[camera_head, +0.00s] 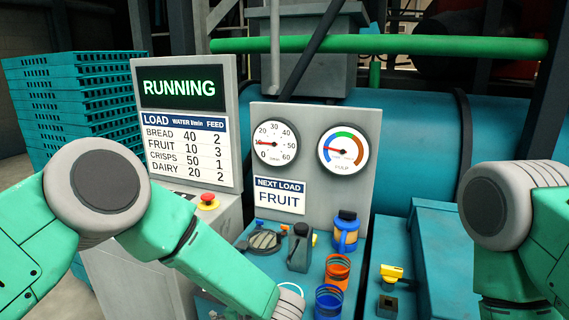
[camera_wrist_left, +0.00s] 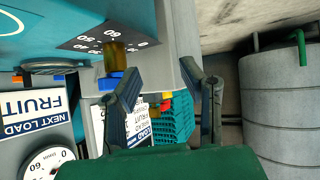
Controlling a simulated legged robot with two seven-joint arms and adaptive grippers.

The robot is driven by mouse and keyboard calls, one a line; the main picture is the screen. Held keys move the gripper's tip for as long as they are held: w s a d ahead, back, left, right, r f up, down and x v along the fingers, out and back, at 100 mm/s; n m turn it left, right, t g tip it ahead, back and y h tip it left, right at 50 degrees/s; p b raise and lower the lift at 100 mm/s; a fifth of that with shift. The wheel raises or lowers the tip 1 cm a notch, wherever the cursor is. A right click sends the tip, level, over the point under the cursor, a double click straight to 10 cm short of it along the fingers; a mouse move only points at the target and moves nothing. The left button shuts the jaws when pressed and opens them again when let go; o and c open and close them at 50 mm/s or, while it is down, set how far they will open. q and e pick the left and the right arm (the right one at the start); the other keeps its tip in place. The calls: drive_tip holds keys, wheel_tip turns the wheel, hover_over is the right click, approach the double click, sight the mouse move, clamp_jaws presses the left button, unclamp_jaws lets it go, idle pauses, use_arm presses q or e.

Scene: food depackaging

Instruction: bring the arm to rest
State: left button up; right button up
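My left arm comes in from the left of the head view and bends down to the right, its wrist at the bottom edge above the teal bench. The fingers are not clear there. In the left wrist view my left gripper (camera_wrist_left: 167,95) has its two dark fingers spread apart, with nothing held between them. Behind the fingers that view shows, turned over, the load sign (camera_wrist_left: 140,125) and teal crates (camera_wrist_left: 172,120). My right arm shows only as an elbow and links at the right edge of the head view; its gripper is out of frame.
A grey panel (camera_head: 378,115) carries two gauges and a "NEXT LOAD FRUIT" sign (camera_head: 279,195). The screen (camera_head: 180,88) reads RUNNING; a red button (camera_head: 208,199) sits below. A blue jug (camera_head: 346,232), orange ring (camera_head: 338,268), blue ring (camera_head: 329,300) and yellow-handled valve (camera_head: 391,272) stand nearby.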

use_arm(q)
drive_tip(key=s+a+f+m+h+b, duration=0.3)
drive_tip(key=s+a+f+m, duration=0.1)
drive_tip(key=s+f, duration=0.4)
drive_tip(key=s+a+f+m+h+b, duration=0.35)
drive_tip(key=s+a+f, duration=0.2)
drive_tip(key=f, duration=0.45)
drive_tip(key=s+a+f+m+g, duration=0.1)
drive_tip(key=s+a+g, duration=0.1)
drive_tip(key=s, duration=0.5)
drive_tip(key=s+a+f+m+g+h+b, duration=0.1)
drive_tip(key=s+g, duration=0.1)
drive_tip(key=s, duration=0.5)
drive_tip(key=s+a+f+m+g+b, duration=0.1)
drive_tip(key=s+a+g, duration=0.1)
drive_tip(key=s, duration=0.6)
drive_tip(key=shift+a+f+g, duration=0.25)
drive_tip(key=shift+a+g, duration=0.1)
drive_tip(key=shift+g, duration=0.05)
drive_tip(key=shift+w+m, duration=0.2)
drive_tip(key=shift+m, duration=0.05)
